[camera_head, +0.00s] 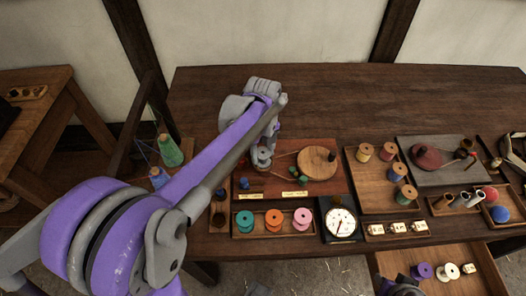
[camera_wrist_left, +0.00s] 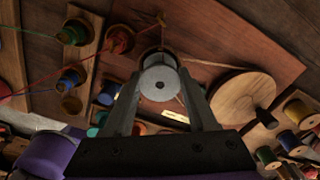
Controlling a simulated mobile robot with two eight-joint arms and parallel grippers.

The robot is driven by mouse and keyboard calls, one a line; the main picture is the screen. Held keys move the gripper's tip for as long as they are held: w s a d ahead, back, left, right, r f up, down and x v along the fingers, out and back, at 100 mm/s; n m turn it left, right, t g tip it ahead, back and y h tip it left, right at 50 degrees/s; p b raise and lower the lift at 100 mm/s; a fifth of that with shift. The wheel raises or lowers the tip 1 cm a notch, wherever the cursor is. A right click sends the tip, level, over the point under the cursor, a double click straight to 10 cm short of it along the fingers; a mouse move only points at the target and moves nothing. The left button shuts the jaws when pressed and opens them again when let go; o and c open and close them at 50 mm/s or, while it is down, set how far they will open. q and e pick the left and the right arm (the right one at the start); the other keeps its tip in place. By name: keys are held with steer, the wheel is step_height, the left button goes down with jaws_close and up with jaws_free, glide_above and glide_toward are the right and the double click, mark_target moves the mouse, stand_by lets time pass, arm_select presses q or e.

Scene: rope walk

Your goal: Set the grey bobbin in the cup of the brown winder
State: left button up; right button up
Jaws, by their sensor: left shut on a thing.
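My left gripper (camera_head: 264,149) comes down over the left part of the brown winder's reddish-brown board (camera_head: 328,183). In the left wrist view its two fingers (camera_wrist_left: 163,95) are shut on the grey bobbin (camera_wrist_left: 160,84), whose round end with a centre hole faces the camera. The bobbin also shows small in the head view (camera_head: 262,162). The winder's pale wooden wheel (camera_head: 317,162) is right of the gripper. A dark round rim, apparently the cup (camera_wrist_left: 158,52), shows just behind the bobbin and is partly hidden by it. I cannot tell whether the bobbin is inside it or above it.
A tray (camera_head: 258,234) of green, orange and pink spools lies in front of the board, beside a dial (camera_head: 341,223). Right stands a second winder with a dark red wheel (camera_head: 427,156). An open drawer (camera_head: 453,285) holds spools. The table's back is clear.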

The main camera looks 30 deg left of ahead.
arm_select(q)
steer(key=shift+f, duration=0.15)
steer(key=o, duration=1.2)
steer(key=shift+r+p, duration=2.65)
steer(key=shift+r, duration=1.45)
steer(key=shift+f, duration=0.1)
